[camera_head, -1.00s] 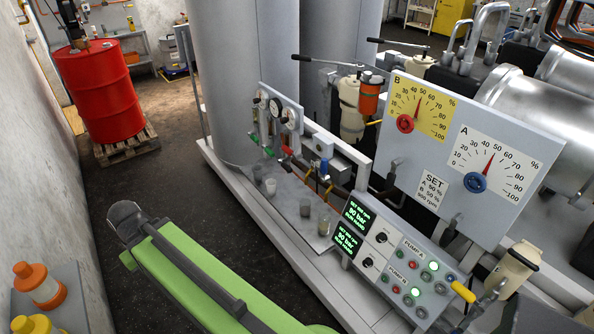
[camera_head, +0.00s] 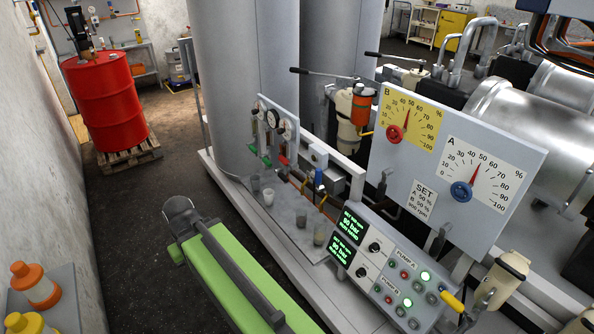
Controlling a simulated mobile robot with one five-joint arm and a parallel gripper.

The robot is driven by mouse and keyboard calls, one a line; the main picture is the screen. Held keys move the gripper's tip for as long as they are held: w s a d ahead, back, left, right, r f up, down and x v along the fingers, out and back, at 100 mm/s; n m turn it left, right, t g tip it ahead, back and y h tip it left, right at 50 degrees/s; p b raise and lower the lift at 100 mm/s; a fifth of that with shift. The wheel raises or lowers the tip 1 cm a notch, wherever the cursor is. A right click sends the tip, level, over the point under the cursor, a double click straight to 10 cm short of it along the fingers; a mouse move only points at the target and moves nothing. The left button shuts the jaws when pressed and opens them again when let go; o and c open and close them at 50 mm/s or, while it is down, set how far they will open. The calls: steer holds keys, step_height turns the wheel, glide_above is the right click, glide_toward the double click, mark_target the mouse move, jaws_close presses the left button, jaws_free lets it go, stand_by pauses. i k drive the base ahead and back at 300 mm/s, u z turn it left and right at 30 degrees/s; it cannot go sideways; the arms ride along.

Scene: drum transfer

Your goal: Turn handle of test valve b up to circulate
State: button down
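Several small valves with coloured handles sit on the pipework between the tall grey tanks and the control box. A green handle (camera_head: 266,161), a red handle (camera_head: 282,159) and a blue-bodied valve (camera_head: 319,179) show there. No readable label marks which is test valve B, and the handle positions are too small to judge. The dial panel (camera_head: 487,222) has a yellow B dial (camera_head: 409,115) and a white A dial (camera_head: 478,172). A green and dark arm link, apparently mine, reaches up from the bottom, left of the control box. My gripper's fingers do not show.
The control box (camera_head: 352,288) with lit screens stands at the front right. A grey tray (camera_head: 285,215) holds several small cups. A red drum (camera_head: 106,100) stands on a pallet (camera_head: 130,155) at the back left. Dark floor (camera_head: 150,185) between wall and skid is clear.

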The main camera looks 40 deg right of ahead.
mark_target(281, 158)
steer(key=z, duration=0.15)
steer(key=i, duration=1)
steer(key=u, duration=0.1)
